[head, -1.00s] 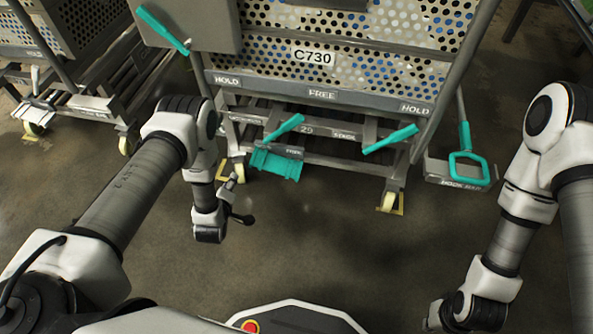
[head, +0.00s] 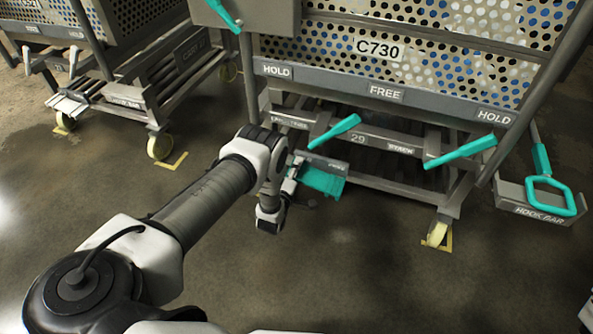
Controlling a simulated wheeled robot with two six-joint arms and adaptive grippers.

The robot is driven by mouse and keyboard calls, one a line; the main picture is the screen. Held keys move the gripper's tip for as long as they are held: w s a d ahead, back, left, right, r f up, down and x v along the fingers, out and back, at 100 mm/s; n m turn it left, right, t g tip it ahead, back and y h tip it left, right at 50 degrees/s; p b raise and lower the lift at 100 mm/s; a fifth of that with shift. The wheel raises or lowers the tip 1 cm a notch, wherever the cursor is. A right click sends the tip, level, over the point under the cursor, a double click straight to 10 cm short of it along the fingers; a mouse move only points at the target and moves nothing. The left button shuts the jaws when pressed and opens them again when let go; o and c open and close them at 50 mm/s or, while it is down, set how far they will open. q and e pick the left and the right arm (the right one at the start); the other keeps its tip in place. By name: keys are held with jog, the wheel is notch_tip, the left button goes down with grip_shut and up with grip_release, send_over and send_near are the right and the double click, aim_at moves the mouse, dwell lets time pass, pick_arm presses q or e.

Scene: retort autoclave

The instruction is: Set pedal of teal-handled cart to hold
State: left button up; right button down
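The cart marked C730 (head: 377,48) has teal handles and stands at the upper right. Its teal pedal (head: 322,181) is low at the front, below the rail between the left HOLD label (head: 276,70) and the FREE label (head: 386,92). A right HOLD label (head: 494,116) is at the rail's other end. My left gripper (head: 304,184) is at the pedal's left edge, with its fingers apart and partly dark against the cart. I cannot tell whether it touches the pedal. My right gripper is out of view.
Two teal levers (head: 334,131) (head: 460,152) stick out above the pedal. A teal-handled hook bar (head: 545,196) hangs at the right. Another cart (head: 120,95) stands at the left. The floor in front is clear.

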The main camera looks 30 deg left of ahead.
pick_arm(q)
grip_shut()
notch_tip(320, 180, down, 3)
jog(key=n+b, duration=0.2)
jog(key=n, duration=0.3)
jog(key=shift+b, duration=0.3)
grip_release()
jog(key=v, duration=1.2)
